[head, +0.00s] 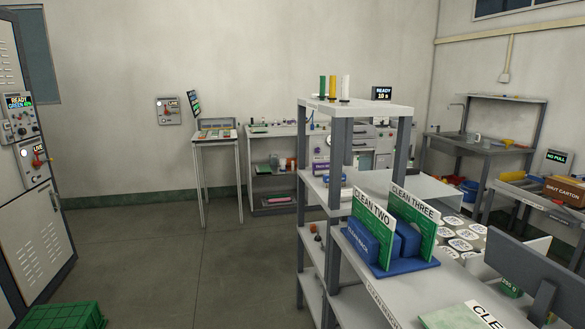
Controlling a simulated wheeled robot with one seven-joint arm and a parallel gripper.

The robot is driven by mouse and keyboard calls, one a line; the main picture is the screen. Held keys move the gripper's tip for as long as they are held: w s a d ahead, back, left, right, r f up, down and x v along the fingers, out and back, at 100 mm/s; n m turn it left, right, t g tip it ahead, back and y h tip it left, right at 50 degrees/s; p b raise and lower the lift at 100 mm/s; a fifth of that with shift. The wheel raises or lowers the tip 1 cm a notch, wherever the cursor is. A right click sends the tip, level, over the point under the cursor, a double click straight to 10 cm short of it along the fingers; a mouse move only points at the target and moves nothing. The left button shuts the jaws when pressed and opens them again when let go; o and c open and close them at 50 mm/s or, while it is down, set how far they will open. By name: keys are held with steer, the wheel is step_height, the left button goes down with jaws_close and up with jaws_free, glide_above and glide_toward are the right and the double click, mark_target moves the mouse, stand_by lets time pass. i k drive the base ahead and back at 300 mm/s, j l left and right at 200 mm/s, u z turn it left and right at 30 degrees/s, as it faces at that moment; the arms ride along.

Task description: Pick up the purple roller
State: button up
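I cannot make out a purple roller with certainty. A small pink-purple item (280,199) lies low under the back bench, too small to identify. A white box with purple print (320,168) stands on the middle level of the white shelf unit (372,107), partly hidden by its post. My gripper is not in view.
Open floor (170,255) lies left of the shelf unit. A grey cabinet (40,235) and green crate (62,316) stand at left. A counter (360,268) with CLEAN boards fills the right foreground. A small table (216,141) and back bench (270,131) stand by the wall.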

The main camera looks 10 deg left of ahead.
mark_target(319, 168)
steer(key=i+j+u, duration=0.65)
steer(key=i+u, duration=0.2)
steer(key=i+j+u, duration=0.1)
steer(key=i+u, duration=0.3)
steer(key=i+z, duration=0.15)
steer(key=i, duration=0.3)
steer(key=i+j+z, duration=0.15)
steer(key=i, duration=0.35)
steer(key=i+j+z, duration=0.15)
steer(key=i, duration=0.3)
steer(key=i+j+z, duration=0.15)
steer(key=i+j, duration=0.15)
steer(key=i, duration=0.15)
steer(key=i+j+z, duration=0.6)
steer(key=i+j, duration=0.05)
steer(key=i, duration=0.05)
